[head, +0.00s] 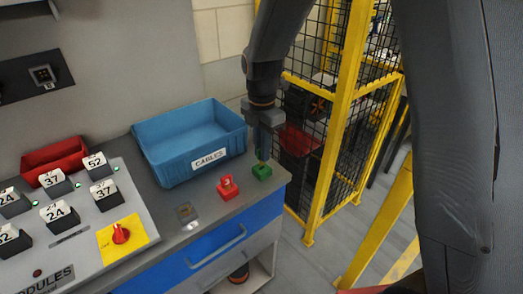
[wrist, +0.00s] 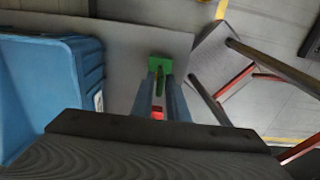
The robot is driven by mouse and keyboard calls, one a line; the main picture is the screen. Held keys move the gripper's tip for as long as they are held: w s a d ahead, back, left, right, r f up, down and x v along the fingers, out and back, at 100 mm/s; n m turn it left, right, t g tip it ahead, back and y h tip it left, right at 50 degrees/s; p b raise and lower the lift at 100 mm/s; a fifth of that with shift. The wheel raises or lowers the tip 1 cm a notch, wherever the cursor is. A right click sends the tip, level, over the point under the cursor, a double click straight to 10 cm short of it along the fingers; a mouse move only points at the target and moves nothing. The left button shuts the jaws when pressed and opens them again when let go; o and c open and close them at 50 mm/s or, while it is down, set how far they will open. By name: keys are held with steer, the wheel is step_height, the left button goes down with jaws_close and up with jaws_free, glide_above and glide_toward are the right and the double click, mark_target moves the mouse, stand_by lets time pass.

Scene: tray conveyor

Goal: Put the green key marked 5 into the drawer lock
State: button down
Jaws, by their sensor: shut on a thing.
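My gripper (head: 263,153) points down at the right end of the bench and is shut on the green key (head: 262,172). In the wrist view the green key (wrist: 160,68) shows at the tips of the two fingers (wrist: 160,85). It is at the bench top; I cannot tell whether it is lifted. Its number cannot be read. A small square brown fixture (head: 186,211), which looks like the drawer lock, is on the bench top to the left, above the blue drawer (head: 225,243). A red key marked 3 (head: 228,187) stands between them.
A blue bin labelled CABLES (head: 165,135) stands behind and left of my gripper. A control panel (head: 75,222) with numbered blocks and a red knob fills the left. A red tray (head: 55,160) is behind it. A yellow-framed mesh fence (head: 340,120) is beyond the bench's right end.

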steer(key=shift+r, duration=0.15)
steer(key=shift+r+p, duration=1.55)
steer(key=shift+r, duration=0.35)
